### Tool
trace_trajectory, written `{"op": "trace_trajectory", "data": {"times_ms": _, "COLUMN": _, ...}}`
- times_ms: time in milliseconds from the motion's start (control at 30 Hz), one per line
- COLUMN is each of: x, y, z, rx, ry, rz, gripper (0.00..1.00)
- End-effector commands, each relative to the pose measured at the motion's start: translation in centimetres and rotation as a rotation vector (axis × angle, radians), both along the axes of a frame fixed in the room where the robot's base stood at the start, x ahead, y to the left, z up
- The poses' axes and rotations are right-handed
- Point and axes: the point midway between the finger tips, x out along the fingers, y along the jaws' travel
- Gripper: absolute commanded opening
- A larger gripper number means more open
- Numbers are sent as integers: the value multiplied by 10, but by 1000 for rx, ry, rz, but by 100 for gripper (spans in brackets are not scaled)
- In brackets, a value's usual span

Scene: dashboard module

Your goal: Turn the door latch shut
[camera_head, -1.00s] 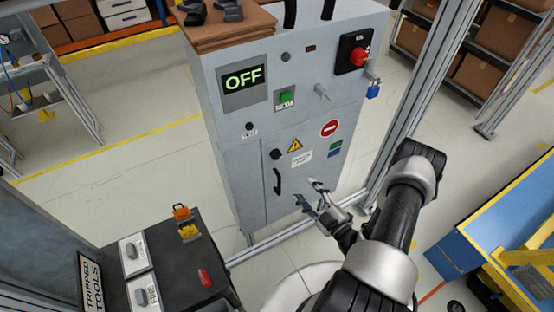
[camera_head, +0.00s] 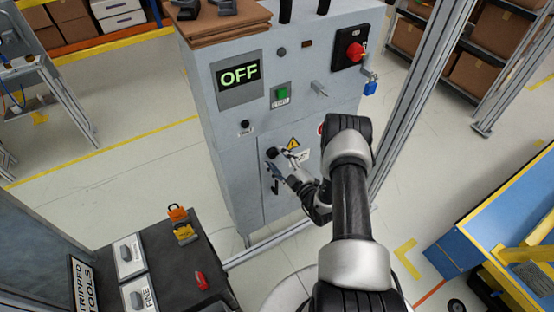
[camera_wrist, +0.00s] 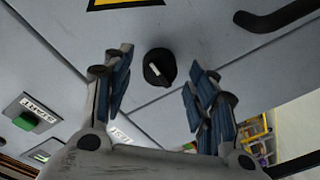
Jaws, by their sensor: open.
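The door latch is a round black knob with a pale line across it, on the grey cabinet door. It shows in the wrist view (camera_wrist: 159,68) and, partly covered, in the head view (camera_head: 271,152). My gripper (camera_head: 280,161) is open in front of the door. In the wrist view, its blue-padded fingers (camera_wrist: 155,95) stand to either side of the knob, with a gap on each side. I see no contact. The pale line on the knob runs slantwise in the wrist view. The black door handle (camera_head: 275,187) is just below the latch, partly hidden by my gripper.
The cabinet's display (camera_head: 239,75) reads OFF. A black tool bench (camera_head: 165,270) stands lower left. A metal post (camera_head: 405,110) stands right of the cabinet.

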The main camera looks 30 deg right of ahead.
Motion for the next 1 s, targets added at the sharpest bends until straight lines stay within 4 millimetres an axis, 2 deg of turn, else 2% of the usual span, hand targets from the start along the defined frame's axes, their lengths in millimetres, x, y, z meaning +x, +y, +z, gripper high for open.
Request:
{"op": "trace_trajectory", "data": {"times_ms": 133, "x": 10, "y": 1, "z": 0, "rx": 0, "ry": -1, "rz": 0, "gripper": 53}}
{"op": "trace_trajectory", "data": {"times_ms": 433, "x": 11, "y": 1, "z": 0, "rx": 1, "ry": -1, "rz": -1, "gripper": 52}}
{"op": "trace_trajectory", "data": {"times_ms": 1000, "x": 10, "y": 1, "z": 0, "rx": 0, "ry": -1, "rz": -1, "gripper": 14}}
